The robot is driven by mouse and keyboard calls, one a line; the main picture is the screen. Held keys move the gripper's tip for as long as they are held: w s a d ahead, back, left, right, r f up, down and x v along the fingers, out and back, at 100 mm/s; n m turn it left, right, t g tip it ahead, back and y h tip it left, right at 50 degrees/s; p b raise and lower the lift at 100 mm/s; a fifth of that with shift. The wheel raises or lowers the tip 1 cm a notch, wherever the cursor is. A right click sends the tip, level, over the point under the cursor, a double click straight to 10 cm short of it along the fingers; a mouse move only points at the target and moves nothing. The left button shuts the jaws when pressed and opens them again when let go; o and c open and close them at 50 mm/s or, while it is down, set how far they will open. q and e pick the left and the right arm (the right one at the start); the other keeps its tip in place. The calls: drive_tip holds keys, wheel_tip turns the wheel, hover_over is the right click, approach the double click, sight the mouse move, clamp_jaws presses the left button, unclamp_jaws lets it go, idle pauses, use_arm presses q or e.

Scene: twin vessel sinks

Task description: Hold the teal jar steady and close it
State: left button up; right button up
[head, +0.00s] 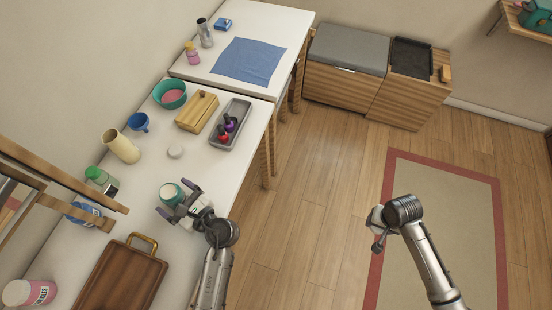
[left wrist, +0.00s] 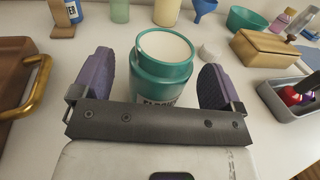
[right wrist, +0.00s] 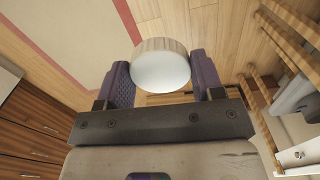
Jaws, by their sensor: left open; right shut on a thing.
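The teal jar (head: 170,190) stands upright on the white counter with its top open, showing a pale inside. My left gripper (head: 179,201) is open, its purple fingers on either side of the jar. In the left wrist view, the jar (left wrist: 162,75) is between the fingers with a gap on both sides; its lower part is hidden by the gripper.
A small white round piece (head: 175,152) lies behind the jar. A wooden box (head: 197,111) and grey tray (head: 229,127) stand farther back. The floor (head: 300,215) between the arms is clear.

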use_arm(q)
drive_tip(key=shift+w+a, duration=0.35)
drive_tip(key=shift+a, duration=0.15)
use_arm(e)
drive_tip(key=shift+f, duration=0.1)
use_arm(q)
drive_tip(key=shift+c, duration=0.4)
